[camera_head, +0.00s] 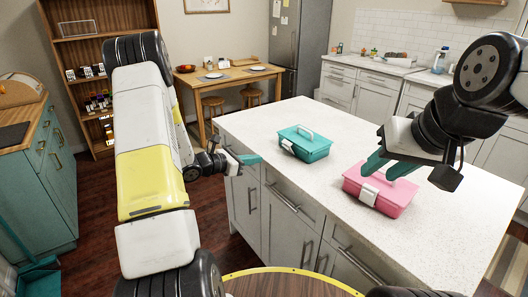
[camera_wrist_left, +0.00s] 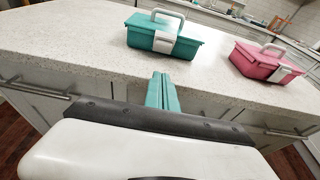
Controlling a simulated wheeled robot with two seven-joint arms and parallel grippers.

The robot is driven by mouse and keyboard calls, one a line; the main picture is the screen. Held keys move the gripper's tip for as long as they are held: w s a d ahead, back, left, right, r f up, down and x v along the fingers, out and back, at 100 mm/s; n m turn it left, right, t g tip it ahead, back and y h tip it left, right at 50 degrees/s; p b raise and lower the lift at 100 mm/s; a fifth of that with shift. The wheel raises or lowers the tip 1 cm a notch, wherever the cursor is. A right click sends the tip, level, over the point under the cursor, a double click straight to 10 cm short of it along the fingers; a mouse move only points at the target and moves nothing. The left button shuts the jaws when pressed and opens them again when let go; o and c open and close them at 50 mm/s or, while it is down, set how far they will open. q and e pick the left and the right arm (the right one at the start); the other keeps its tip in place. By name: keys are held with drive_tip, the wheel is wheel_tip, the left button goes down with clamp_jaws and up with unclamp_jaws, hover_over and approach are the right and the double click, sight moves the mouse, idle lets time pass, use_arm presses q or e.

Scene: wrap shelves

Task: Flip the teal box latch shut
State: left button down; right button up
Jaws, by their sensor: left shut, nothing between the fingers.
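The teal box (camera_head: 312,147) stands upright on the white island counter with its lid down and a pale handle on top. Its pale latch (camera_wrist_left: 163,42) is on the front face, towards me; I cannot tell exactly how far it is tilted out. My left gripper (camera_head: 256,159) is shut and empty, its teal fingers at the counter's near edge, left of the box and apart from it. In the left wrist view the fingertips (camera_wrist_left: 162,76) point at the box, below the latch. My right gripper (camera_head: 388,165) looks open, its teal fingers over the pink box.
The pink box (camera_head: 390,199) with a white latch stands to the right on the same island counter (camera_head: 330,113). Cabinet drawers with handles lie below the counter edge. A round wooden surface (camera_head: 285,285) is near me. The counter between the boxes is clear.

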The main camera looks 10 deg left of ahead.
sight(271, 163)
use_arm(q)
drive_tip(key=x, duration=0.7)
drive_tip(key=shift+w+d+f, duration=0.1)
drive_tip(key=shift+d, duration=0.15)
drive_tip(key=shift+w+d+r, duration=0.7)
drive_tip(key=shift+r, duration=0.1)
drive_tip(key=shift+w+d+r, duration=0.3)
drive_tip(key=shift+w+d, duration=0.05)
drive_tip(key=shift+w, duration=0.05)
drive_tip(key=shift+r, duration=0.1)
drive_tip(key=shift+w+r+g+y, duration=0.1)
drive_tip(key=shift+r+g+y, duration=0.05)
drive_tip(key=shift+g+y, duration=0.15)
